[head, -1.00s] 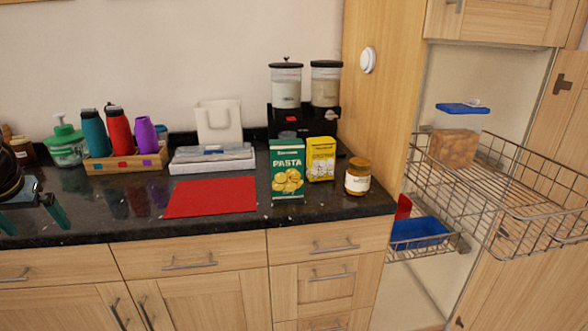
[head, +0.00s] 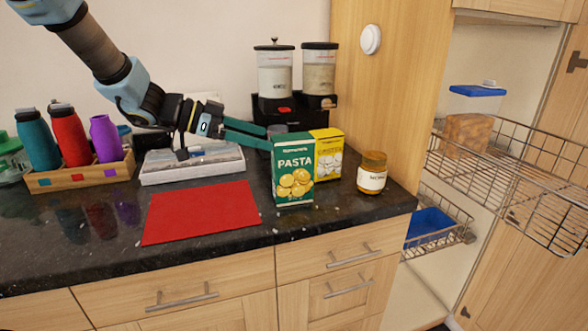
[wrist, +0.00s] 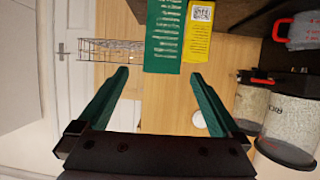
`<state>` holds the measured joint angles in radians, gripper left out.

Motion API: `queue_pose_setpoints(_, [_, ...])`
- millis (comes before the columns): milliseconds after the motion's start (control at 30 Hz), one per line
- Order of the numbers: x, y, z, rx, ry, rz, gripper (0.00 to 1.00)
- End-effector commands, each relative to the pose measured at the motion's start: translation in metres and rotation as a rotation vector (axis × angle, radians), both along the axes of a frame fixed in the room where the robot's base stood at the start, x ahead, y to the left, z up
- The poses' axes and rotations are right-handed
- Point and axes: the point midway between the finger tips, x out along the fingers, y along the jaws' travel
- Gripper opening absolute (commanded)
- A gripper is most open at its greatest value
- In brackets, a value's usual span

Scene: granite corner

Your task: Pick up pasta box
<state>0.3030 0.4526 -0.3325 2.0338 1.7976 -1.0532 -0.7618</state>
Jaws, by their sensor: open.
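The green pasta box (head: 293,170) stands upright on the dark granite counter, near its front edge. It also shows in the wrist view (wrist: 164,36), at the top middle, beyond the fingertips. My gripper (head: 262,136) reaches in from the left, its green fingers close beside the upper left of the box. In the wrist view my gripper (wrist: 160,82) is open, with its two fingers wide apart and nothing held between them. Whether a finger touches the box I cannot tell.
A yellow box (head: 327,153) stands close by the pasta box's right side. A jar (head: 372,172) is further right, and two dispensers (head: 297,75) stand behind. A red mat (head: 200,212) lies left of the box. A wire basket (head: 510,165) hangs at the right.

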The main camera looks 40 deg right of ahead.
Motion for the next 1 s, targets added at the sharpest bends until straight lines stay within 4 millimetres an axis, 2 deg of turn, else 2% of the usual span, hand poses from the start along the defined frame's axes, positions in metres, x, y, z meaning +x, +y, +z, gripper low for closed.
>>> queue_pose_setpoints(100, [-0.008,-0.017,-0.006,-0.001,0.001,-0.002,1.00])
queue_pose_setpoints(367, [-0.015,-0.034,-0.014,0.000,-0.001,0.002,1.00])
queue_pose_setpoints(633, [-0.029,-0.067,-0.026,0.000,0.000,0.001,1.00])
queue_pose_setpoints(767, [-0.032,-0.074,-0.031,-0.001,-0.001,0.004,1.00])
queue_pose_setpoints(1000, [-0.032,-0.074,-0.031,0.000,-0.002,0.005,0.98])
